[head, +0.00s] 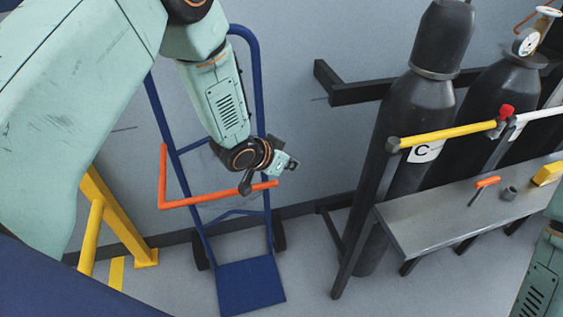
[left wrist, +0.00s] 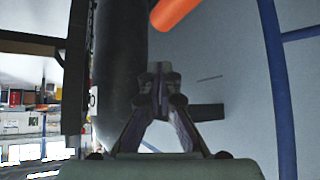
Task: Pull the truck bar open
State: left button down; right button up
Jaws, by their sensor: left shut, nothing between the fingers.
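A blue hand truck (head: 250,284) stands against the grey wall in the head view. An orange bar (head: 215,195) crosses in front of its uprights, with a vertical piece at the left. My left gripper (head: 293,165) is shut and empty, just above the bar's right end in the picture and apart from it. In the left wrist view the fingertips (left wrist: 160,88) are together. The orange bar's end (left wrist: 175,12) shows beyond them at the top, and a blue truck rail (left wrist: 275,80) is at the right. My right gripper is out of view.
Dark gas cylinders (head: 415,115) stand in a rack with a yellow bar (head: 447,135) at the right. A grey shelf (head: 440,222) in front carries an orange-handled tool (head: 487,182) and a yellow block (head: 547,174). A yellow rail (head: 120,222) stands left of the truck.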

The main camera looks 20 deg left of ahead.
pick_arm(q)
jog(key=s+a, duration=0.1)
jog(key=s+a+f, duration=0.1)
jog(key=s, duration=0.1)
jog(key=shift+f, duration=0.15)
jog(key=shift+s, duration=0.2)
jog(key=shift+d, duration=0.15)
jog(key=shift+f, duration=0.1)
